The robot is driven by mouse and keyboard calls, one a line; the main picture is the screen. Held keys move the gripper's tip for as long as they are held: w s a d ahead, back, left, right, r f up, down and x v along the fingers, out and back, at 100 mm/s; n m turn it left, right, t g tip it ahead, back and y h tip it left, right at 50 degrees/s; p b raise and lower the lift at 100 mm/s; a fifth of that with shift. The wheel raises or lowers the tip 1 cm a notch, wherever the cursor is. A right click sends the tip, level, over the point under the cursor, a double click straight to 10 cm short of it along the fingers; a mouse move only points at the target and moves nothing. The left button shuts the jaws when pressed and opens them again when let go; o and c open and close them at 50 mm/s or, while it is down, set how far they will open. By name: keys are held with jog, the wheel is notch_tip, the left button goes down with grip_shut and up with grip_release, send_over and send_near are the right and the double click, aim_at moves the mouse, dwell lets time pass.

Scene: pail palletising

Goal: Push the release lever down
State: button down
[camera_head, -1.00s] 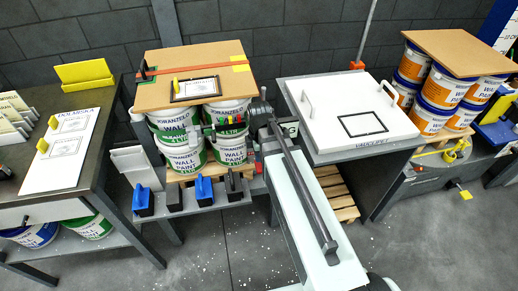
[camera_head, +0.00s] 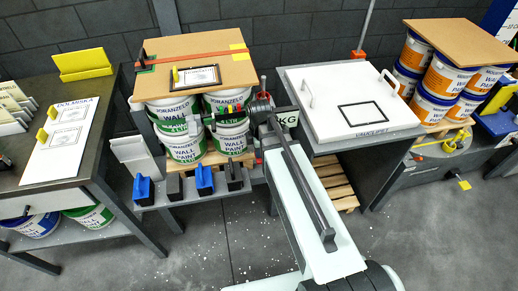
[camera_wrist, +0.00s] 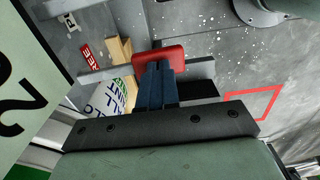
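In the wrist view, a red-capped grip (camera_wrist: 160,55), which appears to be the release lever's, lies right at my fingertips. A grey bar runs sideways behind it, and a red label with partly readable white letters (camera_wrist: 85,52) is to its left. My gripper (camera_wrist: 157,80) has its two dark blue fingers side by side with no clear gap. The fingertips overlap the red grip in the picture; whether they touch it I cannot tell. In the head view a small red upright part (camera_head: 263,84) shows beside my wrist; my fingers cannot be made out there.
Green-labelled paint pails (camera_head: 184,146) stand under a brown board (camera_head: 205,62) at the left. A white lidded block (camera_head: 350,100) sits on a grey table to the right. Several blue and black handled blocks (camera_head: 204,181) line a low shelf. A left table (camera_head: 100,165) holds papers.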

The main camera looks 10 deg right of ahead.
jog(key=shift+s+f, duration=0.2)
jog(key=shift+f, duration=0.3)
jog(key=shift+s+f, duration=0.15)
jog(key=shift+f, duration=0.35)
notch_tip(320, 180, up, 14)
jog(key=s, duration=0.2)
jog(key=shift+s, duration=0.4)
dwell(0.7)
jog(key=s+f+m+g, duration=0.2)
jog(key=s+f+m, duration=0.35)
jog(key=f, duration=0.65)
jog(key=s+f+m+g, duration=0.2)
jog(key=s+f+m, duration=0.35)
jog(key=f, duration=0.75)
jog(key=s+d+f+m+g, duration=0.1)
jog(key=s+f+m, duration=0.2)
jog(key=s+f, duration=0.5)
jog(key=s+d+f+m+g, duration=0.1)
jog(key=s+f+m, duration=0.3)
jog(key=s+f, duration=0.5)
jog(key=s, duration=0.4)
jog(key=shift+s+d+g, duration=0.25)
jog(key=shift+d+g, duration=0.15)
